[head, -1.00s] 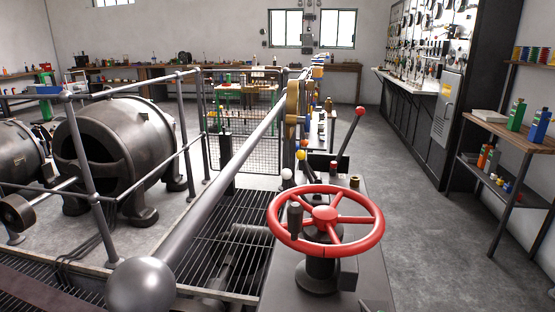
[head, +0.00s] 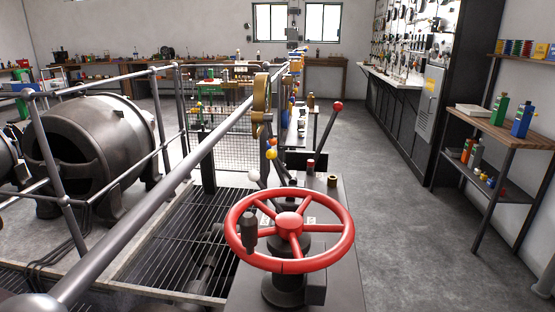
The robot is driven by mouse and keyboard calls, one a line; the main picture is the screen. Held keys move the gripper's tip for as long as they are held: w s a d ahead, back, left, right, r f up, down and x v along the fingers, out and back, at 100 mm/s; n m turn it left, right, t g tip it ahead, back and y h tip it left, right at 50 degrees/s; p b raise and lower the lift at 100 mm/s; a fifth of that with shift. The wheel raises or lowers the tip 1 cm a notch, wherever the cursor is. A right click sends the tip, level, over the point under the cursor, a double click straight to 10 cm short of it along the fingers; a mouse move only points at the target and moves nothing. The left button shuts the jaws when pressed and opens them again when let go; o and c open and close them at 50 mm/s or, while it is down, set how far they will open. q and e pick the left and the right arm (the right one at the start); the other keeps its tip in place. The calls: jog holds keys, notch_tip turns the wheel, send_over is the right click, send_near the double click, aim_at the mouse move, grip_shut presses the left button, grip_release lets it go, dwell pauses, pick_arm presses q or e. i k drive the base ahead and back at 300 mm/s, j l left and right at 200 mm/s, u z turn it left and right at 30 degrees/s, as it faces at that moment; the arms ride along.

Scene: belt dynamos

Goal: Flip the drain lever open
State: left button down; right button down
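Several ball-topped levers rise behind the red handwheel (head: 289,228) in the head view. One has a red knob (head: 337,106) on a long dark rod that leans right. I cannot tell which of these is the drain lever, and no label is readable. The wheel hides the lower parts of some levers. Neither of my grippers shows.
A thick grey rail (head: 150,190) runs diagonally along the left of the wheel's console, above a floor grating (head: 185,245). A large dark dynamo (head: 90,150) stands behind railings at left. Clear concrete floor (head: 400,220) lies to the right, up to a shelf (head: 520,135) with bottles.

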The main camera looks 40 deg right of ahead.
aim_at(272, 154)
jog(key=k+l, duration=0.1)
jog(key=l, duration=0.3)
jog(key=k+l, duration=0.1)
jog(key=l, duration=0.3)
jog(key=k+l+z, duration=0.1)
jog(key=l, duration=0.35)
